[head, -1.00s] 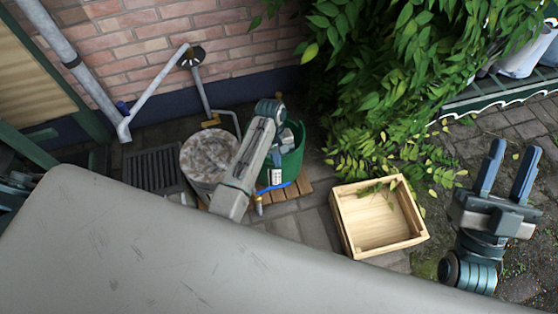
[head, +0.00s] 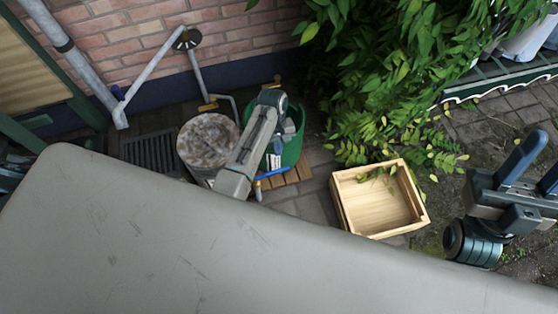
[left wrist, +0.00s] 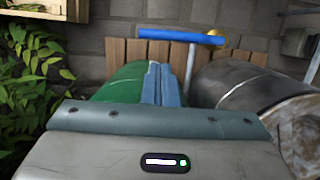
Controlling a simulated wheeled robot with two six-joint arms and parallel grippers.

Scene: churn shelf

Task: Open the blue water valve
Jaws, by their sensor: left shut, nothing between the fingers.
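A blue lever handle (head: 273,172) sits low beside the green tub, near the wooden slats. In the left wrist view it is a blue bar (left wrist: 182,36) lying crosswise on a thin metal stem. My left gripper (head: 274,160) reaches down over the green tub, close to the handle. Its two fingers (left wrist: 160,84) are shut together, empty, and point toward the bar; I cannot tell if they touch it. My right gripper (head: 540,168) is open and empty at the far right, with its fingers apart, away from the valve.
The green tub (head: 296,151) and a grey drum (head: 207,140) stand close around my left gripper. A wooden crate (head: 337,203) lies to the right, with leafy branches (head: 390,90) above it. A brick wall (head: 235,40) with pipes is behind.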

